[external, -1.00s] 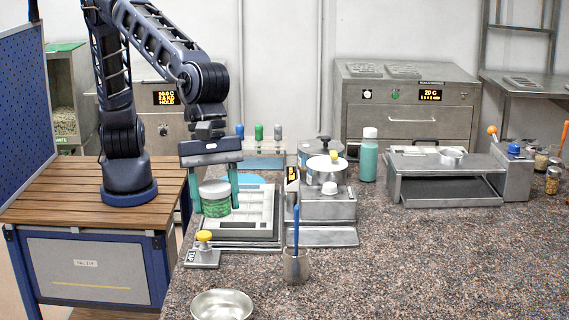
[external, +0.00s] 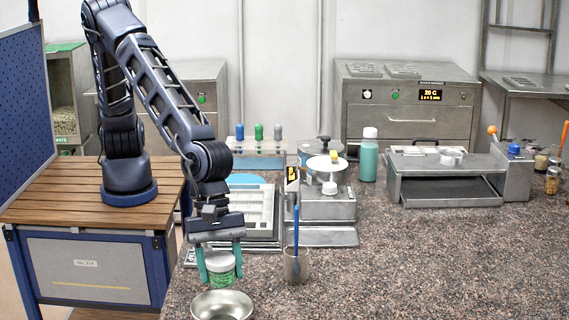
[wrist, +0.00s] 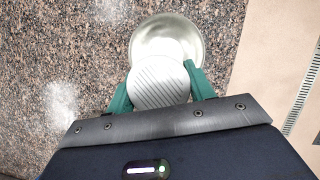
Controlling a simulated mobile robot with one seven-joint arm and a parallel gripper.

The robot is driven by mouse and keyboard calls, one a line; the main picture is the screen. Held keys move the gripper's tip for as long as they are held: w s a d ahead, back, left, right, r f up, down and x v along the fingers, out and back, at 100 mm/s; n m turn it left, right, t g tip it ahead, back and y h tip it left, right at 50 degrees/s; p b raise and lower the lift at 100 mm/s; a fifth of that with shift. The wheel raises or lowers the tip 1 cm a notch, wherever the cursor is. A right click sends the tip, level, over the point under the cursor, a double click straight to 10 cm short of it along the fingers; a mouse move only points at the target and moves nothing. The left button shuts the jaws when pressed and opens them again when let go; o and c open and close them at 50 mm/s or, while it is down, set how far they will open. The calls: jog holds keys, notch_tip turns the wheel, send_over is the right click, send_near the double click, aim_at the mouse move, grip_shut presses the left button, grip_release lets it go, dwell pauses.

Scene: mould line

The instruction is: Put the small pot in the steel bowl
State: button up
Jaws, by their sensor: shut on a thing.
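The small pot (external: 221,267), green-patterned with a pale lid, is between the teal fingers of my gripper (external: 220,272), which is shut on it. In the external view the pot is just behind and above the steel bowl (external: 222,307), near the counter's front left. In the wrist view the pot's ridged pale lid (wrist: 160,84) sits between the fingers of my gripper (wrist: 160,92) and covers the near part of the bowl (wrist: 187,32). Whether the pot touches the bowl's rim cannot be told. The bowl's visible inside is empty.
A metal cup (external: 296,266) with a blue tool stands right of the bowl. Behind it are a grey tray (external: 262,215) and a scale-like device (external: 327,205). The counter (external: 420,265) to the right is clear. The counter's edge is close left of the bowl.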

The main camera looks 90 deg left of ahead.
aim_at(221, 280)
jog(key=shift+f, duration=1.35)
jog(key=shift+f, duration=0.6)
jog(key=o, duration=1)
jog(key=shift+o, duration=0.2)
jog(key=shift+r, duration=0.1)
jog(key=shift+r, duration=0.25)
jog(key=v, duration=1.2)
jog(key=shift+r, duration=0.3)
